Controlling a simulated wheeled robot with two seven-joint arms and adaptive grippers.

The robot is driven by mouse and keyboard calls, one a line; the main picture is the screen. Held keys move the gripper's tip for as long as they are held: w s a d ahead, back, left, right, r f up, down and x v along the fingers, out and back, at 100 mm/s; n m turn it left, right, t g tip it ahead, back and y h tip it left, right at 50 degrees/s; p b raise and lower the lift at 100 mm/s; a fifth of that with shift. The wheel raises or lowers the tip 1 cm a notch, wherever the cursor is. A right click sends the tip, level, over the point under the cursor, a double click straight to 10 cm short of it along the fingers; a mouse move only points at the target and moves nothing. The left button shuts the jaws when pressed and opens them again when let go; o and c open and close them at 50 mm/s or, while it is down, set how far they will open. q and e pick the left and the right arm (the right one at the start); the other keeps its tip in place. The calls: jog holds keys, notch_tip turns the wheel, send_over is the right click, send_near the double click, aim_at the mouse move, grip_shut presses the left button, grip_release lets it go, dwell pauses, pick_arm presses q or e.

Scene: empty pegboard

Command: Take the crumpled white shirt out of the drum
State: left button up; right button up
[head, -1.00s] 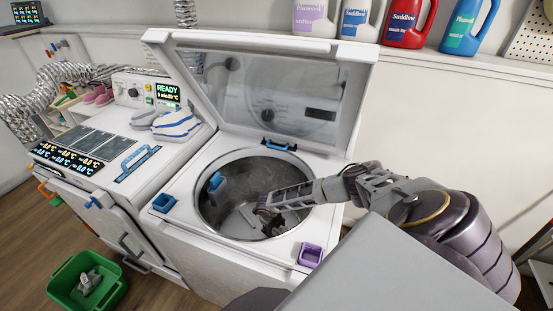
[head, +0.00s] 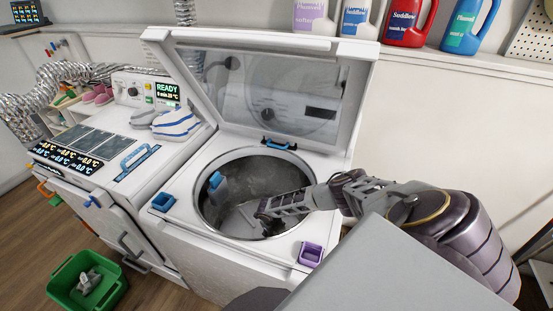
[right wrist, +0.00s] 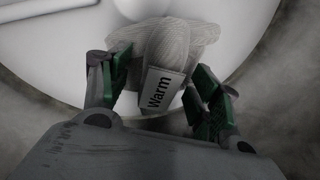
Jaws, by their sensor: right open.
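The drum (head: 203,208) is open, with its lid raised. My right gripper (head: 266,216) reaches down inside it from the right. In the right wrist view, a crumpled whitish ribbed cloth, the shirt (right wrist: 178,42), lies on the pale drum floor. It bears a tag reading "Warm" (right wrist: 162,91). My right gripper (right wrist: 162,82) is open, with one green-padded finger on each side of the shirt's near part and tag. I cannot tell whether the fingers touch the cloth. In the head view the shirt is not clearly visible behind the gripper. My left gripper is out of view.
The raised lid (head: 350,85) stands behind the drum opening. A blue-and-grey part (head: 216,182) shows at the drum's left inner side. A green bin (head: 65,286) stands on the floor at left.

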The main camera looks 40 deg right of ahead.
jog(key=shift+c, duration=0.5)
jog(key=c, duration=1.1)
jog(key=shift+c, duration=0.2)
jog(key=shift+r, duration=0.1)
jog(key=shift+d+v, duration=0.25)
jog(key=shift+v, duration=1.05)
jog(key=d+p+v, duration=0.1)
jog(key=v, duration=0.6)
jog(key=shift+d+r, duration=0.25)
jog(key=shift+w+r+p, duration=0.15)
jog(key=shift+r+p, duration=0.25)
jog(key=shift+p, duration=0.05)
jog(key=d+p+v, duration=0.1)
jog(key=p+v, duration=0.5)
jog(key=shift+r, duration=0.3)
jog(key=shift+d+r+p, duration=0.1)
jog(key=shift+r+p, duration=0.65)
jog(key=shift+p, duration=0.3)
